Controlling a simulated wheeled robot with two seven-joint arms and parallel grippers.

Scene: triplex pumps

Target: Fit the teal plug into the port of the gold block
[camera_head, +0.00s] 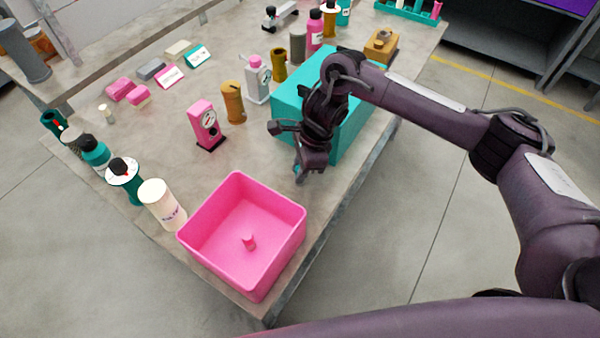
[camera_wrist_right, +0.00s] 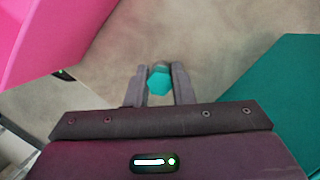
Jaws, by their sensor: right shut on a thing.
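My right gripper (camera_head: 302,174) is over the table's near edge, in front of the big teal box. In the right wrist view the right gripper (camera_wrist_right: 159,78) is shut on the teal plug (camera_wrist_right: 158,84), whose six-sided teal end shows between the fingers. In the head view I cannot make out the plug. The gold block (camera_head: 381,46) stands at the far right of the table, behind the teal box and well away from the gripper. Its port cannot be made out from here. My left gripper is not in view.
The teal box (camera_head: 352,128) lies between gripper and gold block. An open pink bin (camera_head: 205,257) with a small pink piece (camera_head: 249,242) stands at the near corner. A pink gauge-like unit (camera_head: 205,124), gold cylinder (camera_head: 233,102) and several bottles stand left; some table between is bare.

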